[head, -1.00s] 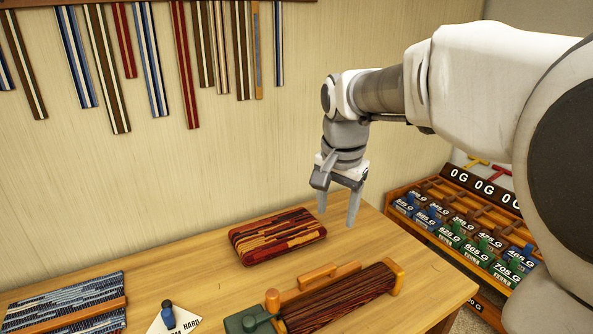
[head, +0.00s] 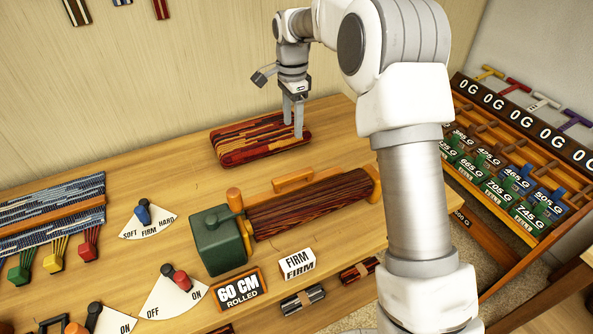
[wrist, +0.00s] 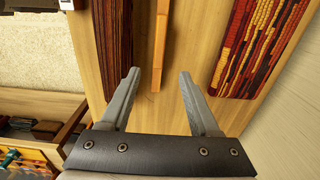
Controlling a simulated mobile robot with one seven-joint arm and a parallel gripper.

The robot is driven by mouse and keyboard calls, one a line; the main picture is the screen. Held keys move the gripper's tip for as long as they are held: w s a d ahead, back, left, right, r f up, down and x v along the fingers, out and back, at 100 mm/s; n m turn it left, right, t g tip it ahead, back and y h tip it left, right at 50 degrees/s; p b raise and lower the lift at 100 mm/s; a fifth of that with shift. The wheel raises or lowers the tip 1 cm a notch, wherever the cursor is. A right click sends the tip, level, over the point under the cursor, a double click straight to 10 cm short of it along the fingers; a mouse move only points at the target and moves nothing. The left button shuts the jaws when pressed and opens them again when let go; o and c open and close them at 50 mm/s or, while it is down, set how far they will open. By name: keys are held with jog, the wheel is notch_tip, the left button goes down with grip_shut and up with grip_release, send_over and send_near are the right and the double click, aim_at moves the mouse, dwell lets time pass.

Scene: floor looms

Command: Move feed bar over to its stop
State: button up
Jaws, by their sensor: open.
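My gripper (head: 293,126) is open and empty, pointing down above the tabletop; in the head view it overlaps the right part of a red striped woven pad (head: 240,147). A slim orange wooden bar (head: 292,183), perhaps the feed bar, lies behind a dark striped roll (head: 310,207). In the wrist view the bar (wrist: 160,45) runs ahead between my open fingertips (wrist: 159,75), apart from them. The roll is held between a green block (head: 217,240) and an orange end piece (head: 373,181). I cannot tell which part is the stop.
A Soft-Firm-Hard dial (head: 147,222), an Off-On dial (head: 172,292) and a "60 CM rolled" sign (head: 238,289) stand on the table. A blue woven cloth (head: 50,200) lies left. A rack of labelled weights (head: 510,170) is at right. Table between pad and bar is clear.

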aim_at(293, 174)
notch_tip(293, 174, down, 18)
jog(key=shift+r+b, duration=0.25)
jog(key=shift+b, duration=0.2)
jog(key=shift+c, duration=0.3)
grip_shut()
dwell(1.1)
